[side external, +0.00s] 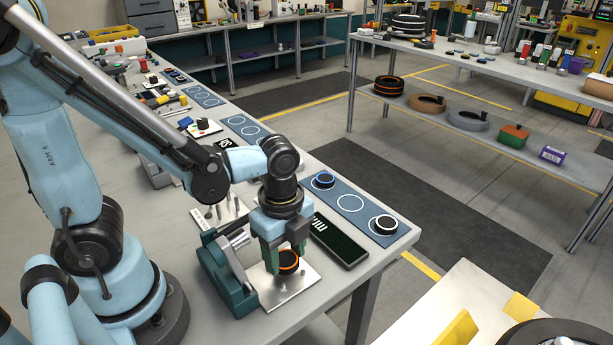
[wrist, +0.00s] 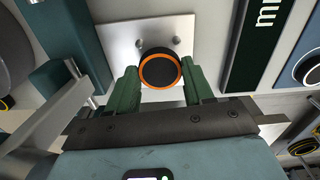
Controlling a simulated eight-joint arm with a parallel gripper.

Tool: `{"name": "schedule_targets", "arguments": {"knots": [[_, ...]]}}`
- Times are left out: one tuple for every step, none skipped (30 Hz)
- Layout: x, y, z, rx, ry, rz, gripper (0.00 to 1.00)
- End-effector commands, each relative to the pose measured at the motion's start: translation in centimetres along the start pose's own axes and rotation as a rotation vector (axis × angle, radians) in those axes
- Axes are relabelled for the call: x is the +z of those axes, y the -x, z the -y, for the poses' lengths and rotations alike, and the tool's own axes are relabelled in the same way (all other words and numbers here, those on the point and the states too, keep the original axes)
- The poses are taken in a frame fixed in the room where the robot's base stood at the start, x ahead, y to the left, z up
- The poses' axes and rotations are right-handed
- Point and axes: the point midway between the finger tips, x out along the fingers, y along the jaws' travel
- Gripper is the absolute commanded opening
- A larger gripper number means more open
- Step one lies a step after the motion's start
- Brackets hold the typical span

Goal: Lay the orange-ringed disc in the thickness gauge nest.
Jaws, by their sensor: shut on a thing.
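The orange-ringed disc (side external: 288,263) is black with an orange rim. It also shows in the wrist view (wrist: 160,70), between the green fingers. My gripper (side external: 284,257) is shut on it; in the wrist view the gripper (wrist: 160,82) has one finger at each side of the disc. The thickness gauge (side external: 226,275) is a dark green body with a metal barrel, left of my gripper. Its pale nest plate (side external: 290,294) lies under the disc. In the wrist view the plate (wrist: 118,28) carries two small pegs beyond the disc. I cannot tell whether the disc touches the plate.
A dark "mm" display panel (side external: 341,241) lies right of the plate. A blue mat (side external: 337,194) holds a blue-ringed disc (side external: 323,180) and a white-ringed disc (side external: 384,224), with an empty circle between. A pegged metal plate (side external: 213,217) stands behind the gauge.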

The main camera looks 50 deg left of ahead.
Motion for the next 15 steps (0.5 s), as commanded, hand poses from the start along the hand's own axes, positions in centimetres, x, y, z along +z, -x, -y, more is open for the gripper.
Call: {"name": "schedule_targets", "arguments": {"knots": [[0.00,-0.33,0.01,0.000,0.000,0.000,0.21],[0.00,-0.47,-0.01,0.000,0.000,0.000,0.21],[0.01,-0.59,-0.01,0.000,0.000,0.000,0.21],[0.01,-0.65,-0.02,0.000,0.000,0.000,0.21],[0.01,-0.69,-0.03,0.000,0.000,0.000,0.21],[0.01,-0.71,-0.04,0.000,0.000,0.000,0.21],[0.02,-0.71,-0.05,0.000,0.000,0.000,0.21],[0.02,-0.70,-0.05,0.000,0.000,0.000,0.21],[0.02,-0.70,-0.05,0.000,0.000,0.000,0.21],[0.02,-0.70,-0.05,0.000,0.000,0.000,0.21],[0.02,-0.69,-0.05,0.000,0.000,0.000,0.21],[0.02,-0.70,-0.05,0.000,0.000,0.000,0.21],[0.02,-0.73,-0.05,0.000,0.000,0.000,0.21],[0.02,-0.80,-0.05,0.000,0.000,0.000,0.21],[0.02,-0.91,-0.04,0.000,0.000,0.000,0.21]]}}
